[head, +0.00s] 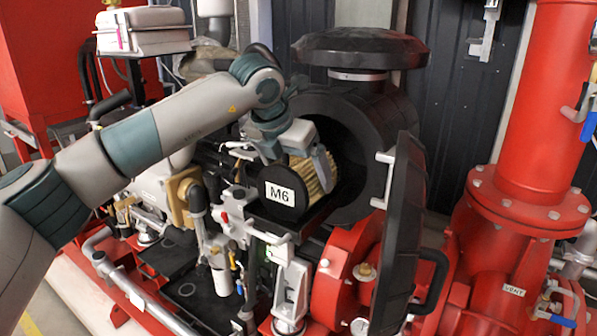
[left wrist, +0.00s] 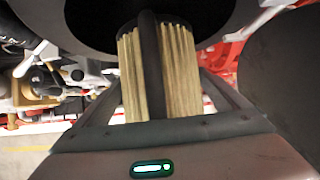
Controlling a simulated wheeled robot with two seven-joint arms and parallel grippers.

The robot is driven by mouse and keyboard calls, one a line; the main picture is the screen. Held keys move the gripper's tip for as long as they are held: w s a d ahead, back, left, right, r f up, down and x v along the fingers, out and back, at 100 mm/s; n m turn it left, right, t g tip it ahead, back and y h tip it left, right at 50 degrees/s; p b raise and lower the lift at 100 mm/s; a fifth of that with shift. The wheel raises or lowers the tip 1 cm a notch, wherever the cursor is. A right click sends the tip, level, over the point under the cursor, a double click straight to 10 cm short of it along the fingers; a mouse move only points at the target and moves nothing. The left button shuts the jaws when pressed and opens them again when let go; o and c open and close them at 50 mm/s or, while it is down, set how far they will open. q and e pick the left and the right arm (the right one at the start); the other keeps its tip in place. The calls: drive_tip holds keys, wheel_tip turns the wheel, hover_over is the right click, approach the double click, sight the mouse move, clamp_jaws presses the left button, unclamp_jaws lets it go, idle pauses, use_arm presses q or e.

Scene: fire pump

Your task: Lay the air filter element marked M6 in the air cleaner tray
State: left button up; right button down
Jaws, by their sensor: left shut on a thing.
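The air filter element marked M6 (head: 281,194) has a black end cap with a white label and tan pleats. It lies at the mouth of the round black air cleaner housing (head: 384,119). My left gripper (head: 318,172) is shut on the element from above. In the left wrist view its pleats (left wrist: 180,75) show on both sides of a dark bar. The air cleaner tray (head: 312,217) shows as a dark edge below the element. Whether the element touches the tray is hidden. My right gripper is in neither view.
The housing's black door (head: 402,235) hangs open at the right, close to the element. A red flanged pipe (head: 525,190) stands farther right. Engine parts and hoses crowd the area below and left of the gripper. A white box (head: 142,30) sits at the upper left.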

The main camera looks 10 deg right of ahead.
sight(281, 165)
use_arm(q)
drive_tip(key=o, duration=1)
drive_tip(key=shift+f, duration=0.1)
drive_tip(key=shift+r, duration=0.2)
drive_tip(key=b+v, duration=0.2)
drive_tip(key=v, duration=0.3)
drive_tip(key=shift+s+a+r, duration=0.15)
drive_tip(key=shift+a+r, duration=0.05)
drive_tip(key=shift+r, duration=0.05)
drive_tip(key=b+v, duration=0.1)
drive_tip(key=v, duration=0.4)
drive_tip(key=shift+s+a+r+b, duration=0.2)
drive_tip(key=shift+r+b, duration=0.1)
drive_tip(key=shift+r, duration=0.25)
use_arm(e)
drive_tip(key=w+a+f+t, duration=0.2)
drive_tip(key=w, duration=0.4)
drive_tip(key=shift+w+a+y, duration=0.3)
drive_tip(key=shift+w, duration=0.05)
